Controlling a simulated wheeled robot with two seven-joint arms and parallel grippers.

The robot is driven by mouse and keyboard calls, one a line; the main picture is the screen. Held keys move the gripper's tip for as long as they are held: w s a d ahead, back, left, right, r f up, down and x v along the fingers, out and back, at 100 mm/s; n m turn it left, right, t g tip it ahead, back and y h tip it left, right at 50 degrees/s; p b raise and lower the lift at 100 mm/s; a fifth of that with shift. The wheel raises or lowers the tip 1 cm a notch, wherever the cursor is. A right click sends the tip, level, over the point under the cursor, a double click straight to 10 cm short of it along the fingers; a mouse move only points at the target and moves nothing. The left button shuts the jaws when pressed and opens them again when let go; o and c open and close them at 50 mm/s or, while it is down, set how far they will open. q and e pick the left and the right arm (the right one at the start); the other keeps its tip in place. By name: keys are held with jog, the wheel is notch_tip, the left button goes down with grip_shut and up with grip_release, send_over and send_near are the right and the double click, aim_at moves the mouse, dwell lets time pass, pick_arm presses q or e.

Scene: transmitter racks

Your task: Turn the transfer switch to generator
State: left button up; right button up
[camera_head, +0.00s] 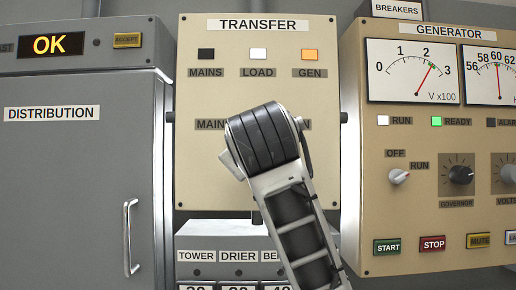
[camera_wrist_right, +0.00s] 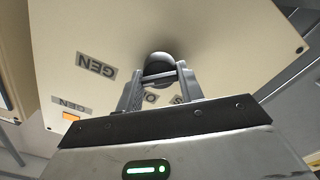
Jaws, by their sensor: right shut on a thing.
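The cream transfer panel (camera_head: 258,190) stands in the middle of the head view. It has a dark MAINS lamp (camera_head: 206,54), a white LOAD lamp (camera_head: 258,54) and an orange GEN lamp (camera_head: 310,54). My right arm covers the switch in the head view. In the right wrist view, my right gripper (camera_wrist_right: 158,80) is shut on the dark round knob of the transfer switch (camera_wrist_right: 158,62). The switch's GEN label (camera_wrist_right: 96,66) shows upside down to the left of the knob. The lever's exact angle is hard to tell. My left gripper is out of view.
A grey distribution cabinet (camera_head: 75,170) with a handle (camera_head: 129,237) stands left. The generator panel (camera_head: 385,225), with meters, knobs and buttons, stands close on the right. A grey unit labelled TOWER and DRIER (camera_head: 217,271) sits below the transfer panel.

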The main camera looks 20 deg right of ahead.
jog(key=shift+m, duration=1.2)
jog(key=shift+r, duration=0.1)
jog(key=o, duration=1)
jog(key=shift+c, duration=0.2)
